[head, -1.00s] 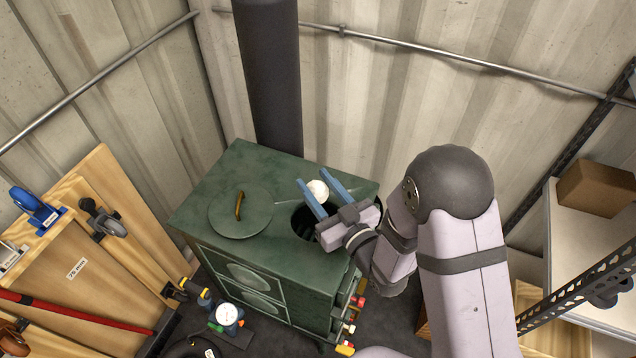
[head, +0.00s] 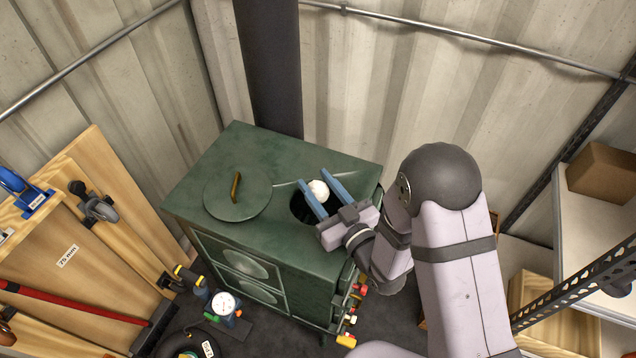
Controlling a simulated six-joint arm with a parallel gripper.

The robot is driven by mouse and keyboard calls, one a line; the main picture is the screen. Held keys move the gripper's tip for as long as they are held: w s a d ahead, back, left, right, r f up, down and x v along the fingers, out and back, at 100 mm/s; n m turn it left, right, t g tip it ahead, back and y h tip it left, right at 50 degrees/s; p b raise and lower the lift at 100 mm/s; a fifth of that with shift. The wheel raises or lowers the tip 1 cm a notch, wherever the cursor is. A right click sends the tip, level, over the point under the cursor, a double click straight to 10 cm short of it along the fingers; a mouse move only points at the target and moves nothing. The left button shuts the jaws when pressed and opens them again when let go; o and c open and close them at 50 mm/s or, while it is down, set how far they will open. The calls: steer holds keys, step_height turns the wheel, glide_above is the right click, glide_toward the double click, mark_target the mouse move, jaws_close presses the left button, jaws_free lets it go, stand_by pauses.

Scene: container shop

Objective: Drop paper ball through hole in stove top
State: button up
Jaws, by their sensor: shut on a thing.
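A white paper ball (head: 319,190) is between the two blue fingers of my gripper (head: 322,193). My gripper is shut on it and holds it over or beside the dark round hole (head: 299,207) in the green stove top (head: 262,154). The fingers partly cover the hole, and I cannot tell the ball's exact height above it. The round green lid (head: 222,200) with a brass handle lies flat on the stove top, left of the hole.
A black stovepipe (head: 270,70) rises at the back of the stove. Valves and a gauge (head: 224,304) are on the floor in front. Wooden boards with tools (head: 90,250) stand at left. A shelf with a cardboard box (head: 602,172) is at right.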

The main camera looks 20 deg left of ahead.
stand_by(0.3)
steer(key=o, duration=1.1)
steer(key=shift+f, duration=0.1)
steer(key=shift+s+d, duration=0.25)
steer(key=shift+d, duration=0.15)
steer(key=shift+v, duration=3.2)
steer(key=shift+w, duration=0.1)
